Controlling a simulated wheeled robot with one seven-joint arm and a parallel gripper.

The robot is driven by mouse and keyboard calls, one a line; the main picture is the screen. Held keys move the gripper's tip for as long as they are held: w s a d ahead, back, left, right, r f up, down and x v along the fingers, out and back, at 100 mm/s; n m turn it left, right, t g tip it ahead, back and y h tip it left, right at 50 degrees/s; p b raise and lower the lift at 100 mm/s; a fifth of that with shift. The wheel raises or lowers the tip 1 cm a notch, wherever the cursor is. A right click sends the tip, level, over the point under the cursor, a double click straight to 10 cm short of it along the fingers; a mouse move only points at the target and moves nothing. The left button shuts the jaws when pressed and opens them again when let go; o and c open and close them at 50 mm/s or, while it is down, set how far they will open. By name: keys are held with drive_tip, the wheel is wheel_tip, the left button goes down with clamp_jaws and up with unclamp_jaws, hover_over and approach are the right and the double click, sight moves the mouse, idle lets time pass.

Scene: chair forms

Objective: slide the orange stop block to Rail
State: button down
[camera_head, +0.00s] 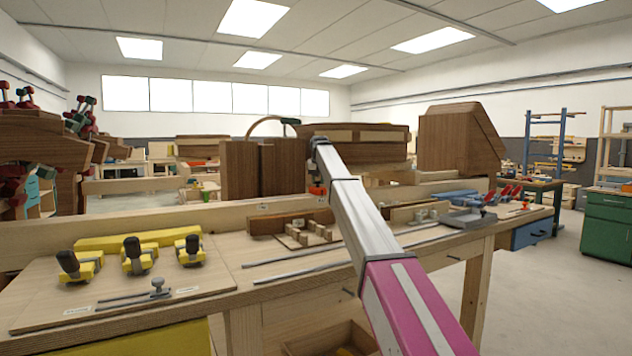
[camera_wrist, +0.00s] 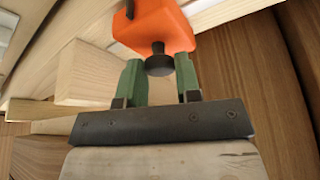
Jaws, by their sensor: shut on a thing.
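The orange stop block (camera_wrist: 155,22) is at the top of the wrist view, set on a pale wooden rail (camera_wrist: 225,12). A black round knob (camera_wrist: 158,62) sticks out from the block toward me. My gripper (camera_wrist: 159,78) has its two green fingers on either side of this knob and is shut on it. In the head view a small part of the orange block (camera_head: 317,190) shows beside the end of my arm, by the long wooden rail at the back of the bench. My gripper is mostly hidden there. Small white labels on the bench are too small to read.
Large dark wooden forms (camera_head: 460,142) stand behind the rail. Wooden blocks (camera_wrist: 85,72) lie close left of the fingers.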

drive_tip(key=c, duration=0.8)
unclamp_jaws()
drive_tip(key=shift+r, duration=0.15)
drive_tip(key=v, duration=1)
drive_tip(key=shift+s+r, duration=0.2)
drive_tip(key=shift+s, duration=0.1)
